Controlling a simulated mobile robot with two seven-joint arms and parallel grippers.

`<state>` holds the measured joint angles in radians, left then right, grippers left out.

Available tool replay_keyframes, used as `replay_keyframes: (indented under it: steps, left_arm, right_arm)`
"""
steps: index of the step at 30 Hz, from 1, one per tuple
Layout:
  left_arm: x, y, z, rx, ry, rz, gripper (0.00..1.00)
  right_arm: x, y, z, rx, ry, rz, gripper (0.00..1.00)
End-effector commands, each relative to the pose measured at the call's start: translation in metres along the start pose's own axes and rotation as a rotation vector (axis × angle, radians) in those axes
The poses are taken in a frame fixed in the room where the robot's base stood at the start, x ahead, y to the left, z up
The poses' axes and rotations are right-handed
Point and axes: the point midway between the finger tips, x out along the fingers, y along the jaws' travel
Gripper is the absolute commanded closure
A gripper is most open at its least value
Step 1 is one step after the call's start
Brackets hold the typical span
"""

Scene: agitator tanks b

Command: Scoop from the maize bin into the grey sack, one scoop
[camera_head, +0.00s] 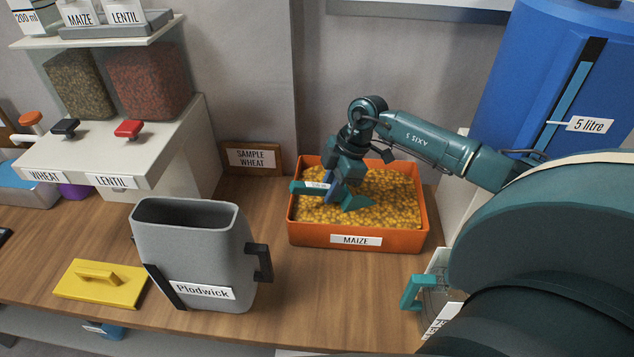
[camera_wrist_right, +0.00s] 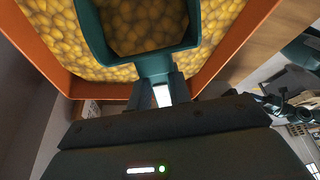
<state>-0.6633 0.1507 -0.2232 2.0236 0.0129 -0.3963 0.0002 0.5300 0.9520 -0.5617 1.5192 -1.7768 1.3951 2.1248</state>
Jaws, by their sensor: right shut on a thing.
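The orange maize bin (camera_head: 408,238), labelled MAIZE, stands at the back middle of the wooden counter and holds yellow kernels. My right gripper (camera_head: 334,187) is over the bin, shut on the handle of a teal scoop (camera_head: 356,202). The scoop's head is low at the kernels. In the right wrist view, shaded kernels show within the rim of the scoop (camera_wrist_right: 153,62); I cannot tell how many lie in it. The grey sack (camera_head: 195,255), labelled Plodwick, stands upright and open-topped left of the bin. Its bottom inside is hidden. My left gripper is out of view.
A yellow float-like block (camera_head: 100,283) lies left of the sack. A SAMPLE WHEAT sign (camera_head: 252,158) stands behind. Wheat and lentil dispensers (camera_head: 112,168) are at left. A clear jug with a teal handle (camera_head: 414,292) is at front right. Bare counter lies between sack and bin.

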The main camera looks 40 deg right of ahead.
Motion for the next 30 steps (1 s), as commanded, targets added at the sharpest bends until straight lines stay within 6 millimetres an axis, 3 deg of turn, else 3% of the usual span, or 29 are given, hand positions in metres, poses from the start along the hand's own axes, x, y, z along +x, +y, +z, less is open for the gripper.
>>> replay_keyframes:
  steps: [1, 2, 5, 12, 30]
  left_arm:
    - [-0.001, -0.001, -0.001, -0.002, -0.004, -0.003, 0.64]
    - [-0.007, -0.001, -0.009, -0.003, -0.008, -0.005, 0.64]
    - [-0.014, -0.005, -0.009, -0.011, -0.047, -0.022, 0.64]
    - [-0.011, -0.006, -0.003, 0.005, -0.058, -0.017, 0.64]
    - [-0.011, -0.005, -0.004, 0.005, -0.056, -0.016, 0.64]
  right_arm:
    - [-0.003, 0.001, 0.005, 0.001, -0.020, 0.002, 1.00]
    - [-0.011, 0.001, -0.002, -0.003, -0.036, 0.002, 1.00]
    - [-0.019, 0.001, -0.015, -0.005, -0.106, 0.003, 1.00]
    - [-0.023, 0.002, -0.034, -0.005, -0.273, 0.006, 1.00]
    - [-0.047, 0.001, -0.091, -0.001, -0.416, 0.003, 1.00]
